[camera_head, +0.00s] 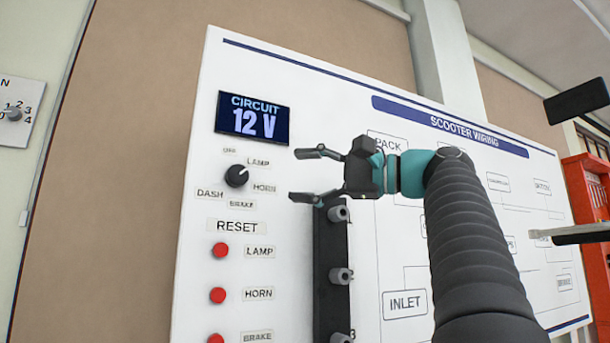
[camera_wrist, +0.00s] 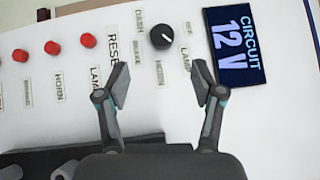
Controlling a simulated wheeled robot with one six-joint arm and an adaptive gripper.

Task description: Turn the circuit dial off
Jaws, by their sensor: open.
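The circuit dial (camera_head: 237,176) is a round black knob on the white panel, below the display. Labels OFF, LAMP, HORN, BRAKE and DASH ring it. Its white pointer line aims up and right, toward LAMP. The display (camera_head: 252,119) reads CIRCUIT 12 V. My gripper (camera_head: 303,175) is open and empty, to the right of the dial and apart from it, fingers pointing left. In the wrist view the dial (camera_wrist: 161,37) lies ahead of the gap between the open fingertips (camera_wrist: 160,80), with the display (camera_wrist: 235,45) to the right.
Red reset buttons (camera_head: 220,251) run down the panel below the dial. A black strip with grey knobs (camera_head: 340,275) stands below my gripper. Another dial (camera_head: 14,115) is on a plate at the far left. The panel between gripper and dial is clear.

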